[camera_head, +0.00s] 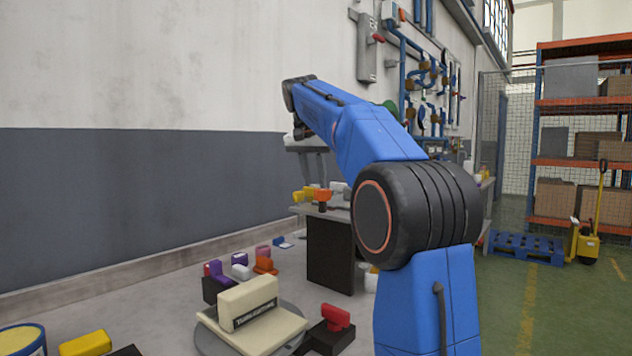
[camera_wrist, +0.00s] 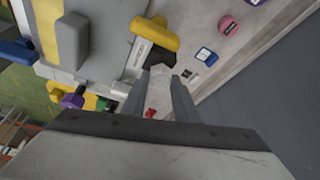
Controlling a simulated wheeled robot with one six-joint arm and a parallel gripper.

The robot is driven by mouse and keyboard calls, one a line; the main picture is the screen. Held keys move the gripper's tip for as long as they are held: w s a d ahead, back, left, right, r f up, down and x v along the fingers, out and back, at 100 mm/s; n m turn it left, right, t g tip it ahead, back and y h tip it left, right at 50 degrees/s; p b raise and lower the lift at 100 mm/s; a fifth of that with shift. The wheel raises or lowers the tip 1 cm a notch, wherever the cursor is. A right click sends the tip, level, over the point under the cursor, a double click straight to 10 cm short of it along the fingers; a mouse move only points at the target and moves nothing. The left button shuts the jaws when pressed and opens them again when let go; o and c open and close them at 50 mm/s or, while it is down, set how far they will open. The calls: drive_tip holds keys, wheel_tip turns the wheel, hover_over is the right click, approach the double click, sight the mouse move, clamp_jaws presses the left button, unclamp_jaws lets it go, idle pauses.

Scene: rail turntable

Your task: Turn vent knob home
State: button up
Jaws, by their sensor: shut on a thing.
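My gripper (camera_wrist: 160,80) points away from the wrist camera. Its two grey fingers close at their tips on a small pale grey piece, mostly hidden. I cannot tell for sure whether this piece is the vent knob. A yellow bar handle (camera_wrist: 155,34) and a black block (camera_wrist: 161,58) lie just beyond the fingertips, beside a pale labelled plate (camera_wrist: 137,57). In the head view my blue arm reaches away toward the wall, and its end hides the fingers and what they hold.
A turntable base with a cream labelled block (camera_head: 250,305) stands low in front. A red handle on a black block (camera_head: 336,318) is beside it. A grey table (camera_head: 330,213) with orange and yellow handles is behind. Blue pipes (camera_head: 403,75) run along the wall.

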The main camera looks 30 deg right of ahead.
drive_tip(key=shift+m+g+h, duration=0.3)
drive_tip(key=shift+m+g, duration=0.1)
drive_tip(key=shift+m, duration=0.9)
drive_tip(key=o, duration=1.1)
drive_tip(key=shift+c, duration=0.2)
drive_tip(key=v, duration=0.7)
drive_tip(key=shift+a+r, duration=0.15)
drive_tip(key=shift+r, duration=0.15)
drive_tip(key=shift+w, duration=0.1)
